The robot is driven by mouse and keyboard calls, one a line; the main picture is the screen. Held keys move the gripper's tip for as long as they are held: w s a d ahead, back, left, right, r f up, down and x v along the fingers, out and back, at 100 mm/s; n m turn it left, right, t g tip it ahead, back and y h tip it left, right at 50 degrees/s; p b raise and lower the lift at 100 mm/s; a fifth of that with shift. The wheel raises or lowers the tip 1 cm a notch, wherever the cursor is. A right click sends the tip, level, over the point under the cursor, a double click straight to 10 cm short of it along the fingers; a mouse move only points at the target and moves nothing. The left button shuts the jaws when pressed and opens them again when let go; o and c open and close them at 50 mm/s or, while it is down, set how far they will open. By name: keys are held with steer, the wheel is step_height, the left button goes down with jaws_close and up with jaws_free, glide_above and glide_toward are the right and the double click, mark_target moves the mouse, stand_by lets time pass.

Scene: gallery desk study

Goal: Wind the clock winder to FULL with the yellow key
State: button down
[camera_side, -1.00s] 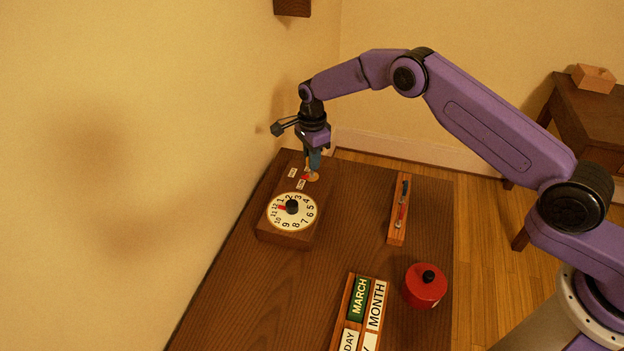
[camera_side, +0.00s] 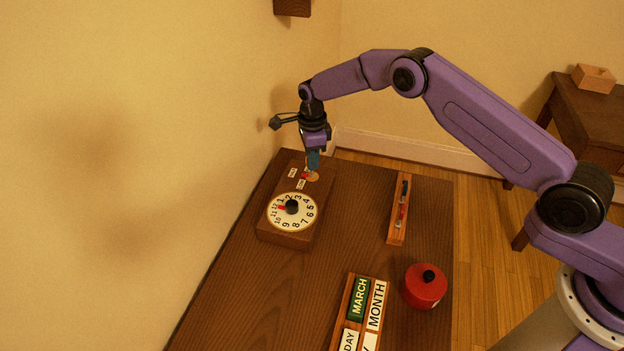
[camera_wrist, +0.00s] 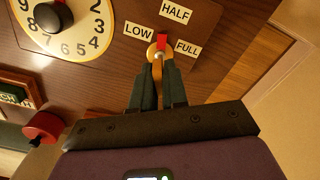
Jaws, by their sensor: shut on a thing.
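The clock winder (camera_wrist: 158,50) is a small round yellowish knob with a red pointer (camera_wrist: 162,40) on the wooden case's top. Labels LOW (camera_wrist: 138,31), HALF (camera_wrist: 175,12) and FULL (camera_wrist: 187,48) sit around it. In the wrist view the pointer aims between LOW and HALF, nearer HALF. My gripper (camera_wrist: 158,72) points down over the winder and is shut on the yellow key, which shows only as a yellow bit (camera_wrist: 151,52) between and beyond the fingertips. In the side view my gripper (camera_side: 313,166) hides part of the winder.
The case carries a white numbered dial (camera_side: 301,220) with a black knob. A wooden tray (camera_side: 396,237) with small tools, a red lidded pot (camera_side: 425,287) and a calendar holder (camera_side: 338,335) stand on the desk. The wall is close on the left.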

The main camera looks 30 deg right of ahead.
steer(key=shift+m, duration=1.5)
steer(key=shift+m, duration=1.5)
steer(key=shift+m, duration=1.5)
